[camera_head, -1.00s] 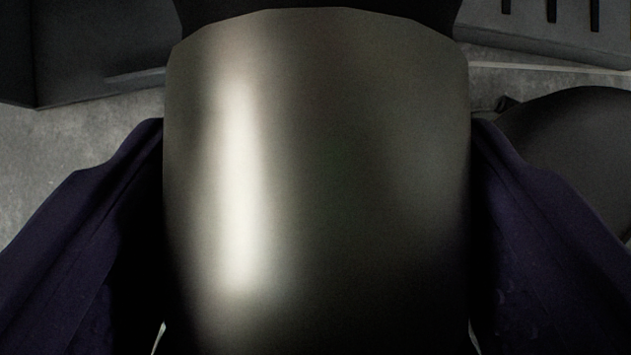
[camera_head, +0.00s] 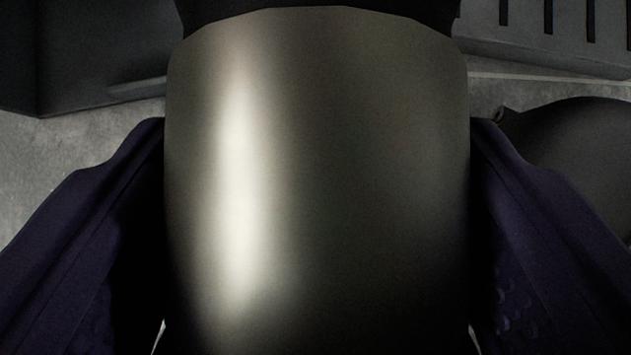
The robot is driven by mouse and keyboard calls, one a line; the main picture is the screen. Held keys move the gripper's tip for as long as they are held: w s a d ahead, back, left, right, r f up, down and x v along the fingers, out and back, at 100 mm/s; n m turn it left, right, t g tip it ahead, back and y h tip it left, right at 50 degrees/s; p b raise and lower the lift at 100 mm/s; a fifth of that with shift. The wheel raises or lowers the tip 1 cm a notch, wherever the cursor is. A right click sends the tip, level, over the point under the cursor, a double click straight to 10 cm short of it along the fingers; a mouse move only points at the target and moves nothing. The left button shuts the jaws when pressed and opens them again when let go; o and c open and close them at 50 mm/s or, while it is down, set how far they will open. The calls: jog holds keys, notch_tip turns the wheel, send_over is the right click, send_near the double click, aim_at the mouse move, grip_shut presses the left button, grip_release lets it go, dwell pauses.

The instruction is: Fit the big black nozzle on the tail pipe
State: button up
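A large dark, shiny metallic cylinder (camera_head: 330,180) fills the middle of the view, with a bright streak down its left side. It looks like the big nozzle. A black part (camera_head: 320,8) shows at its far end, cut off by the top edge. My gripper (camera_head: 316,230) has one dark purple finger on each side of the cylinder, and both fingers press against it. The cylinder hides what lies straight ahead. I cannot make out the tail pipe.
A dark box-like block (camera_head: 85,55) stands at the upper left. A dark slotted panel (camera_head: 560,35) is at the upper right. A rounded black object (camera_head: 575,155) lies at the right behind the finger. Grey floor (camera_head: 60,160) shows at the left.

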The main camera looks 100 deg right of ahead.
jog(key=shift+d, duration=0.15)
jog(key=shift+s+d, duration=0.2)
jog(key=shift+d, duration=0.65)
jog(key=shift+d, duration=0.15)
dwell(0.6)
jog(key=shift+s+d, duration=0.2)
jog(key=shift+d, duration=0.45)
jog(key=shift+s+d, duration=0.15)
jog(key=shift+d, duration=0.5)
jog(key=shift+d, duration=0.2)
jog(key=shift+s+d+r+p, duration=0.1)
jog(key=shift+s+d+p, duration=0.15)
jog(key=shift+d, duration=0.35)
jog(key=shift+s+d+r+p, duration=0.1)
jog(key=shift+d+p, duration=0.15)
jog(key=shift+d, duration=0.35)
jog(key=shift+s+d+f, duration=0.15)
jog(key=shift+d, duration=0.45)
jog(key=shift+s+d+f, duration=0.1)
jog(key=shift+d+f, duration=0.05)
jog(key=shift+d, duration=0.4)
